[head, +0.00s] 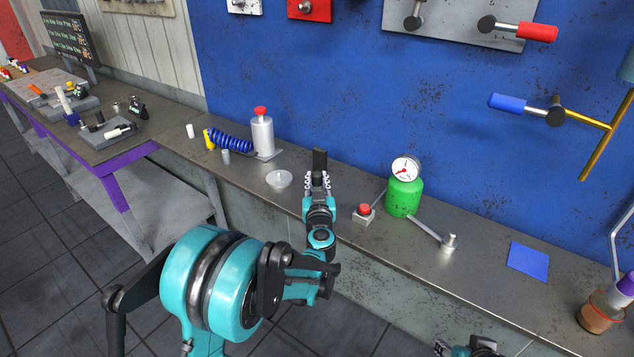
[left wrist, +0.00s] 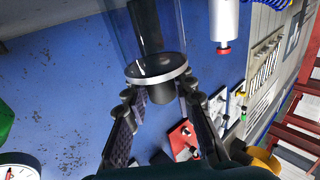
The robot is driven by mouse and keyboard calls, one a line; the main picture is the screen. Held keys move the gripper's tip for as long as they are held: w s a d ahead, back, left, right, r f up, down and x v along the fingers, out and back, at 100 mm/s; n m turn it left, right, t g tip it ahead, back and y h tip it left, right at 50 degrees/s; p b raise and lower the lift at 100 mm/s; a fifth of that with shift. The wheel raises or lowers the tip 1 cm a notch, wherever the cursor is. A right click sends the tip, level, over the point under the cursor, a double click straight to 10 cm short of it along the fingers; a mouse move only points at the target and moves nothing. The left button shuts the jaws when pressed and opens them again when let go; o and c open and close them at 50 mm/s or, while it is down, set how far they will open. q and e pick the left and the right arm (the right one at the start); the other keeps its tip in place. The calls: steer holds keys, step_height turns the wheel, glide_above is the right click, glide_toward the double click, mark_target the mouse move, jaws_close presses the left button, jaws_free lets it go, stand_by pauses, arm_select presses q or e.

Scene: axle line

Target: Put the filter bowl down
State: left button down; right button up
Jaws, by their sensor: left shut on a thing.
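My left gripper (head: 318,184) is shut on the filter bowl and holds it over the bench, near the blue wall. In the head view the bowl shows as a narrow dark piece (head: 319,160) above the fingers. In the left wrist view the filter bowl (left wrist: 156,70) is a clear cylinder with a pale ring and a dark core, and the left fingers (left wrist: 160,105) are on both sides of its dark end.
A clear dish (head: 279,179) and a silver bottle with a red top (head: 262,133) stand left of the gripper. A red button box (head: 363,213) and a green gauge tank (head: 404,193) stand right. A flat blue square (head: 528,261) lies bare farther right, before a jar (head: 600,315).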

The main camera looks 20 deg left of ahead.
arm_select(q)
steer(key=shift+f, duration=0.25)
steer(key=c, duration=1.3)
jaws_free()
steer(key=shift+r, duration=0.1)
steer(key=shift+o, duration=0.2)
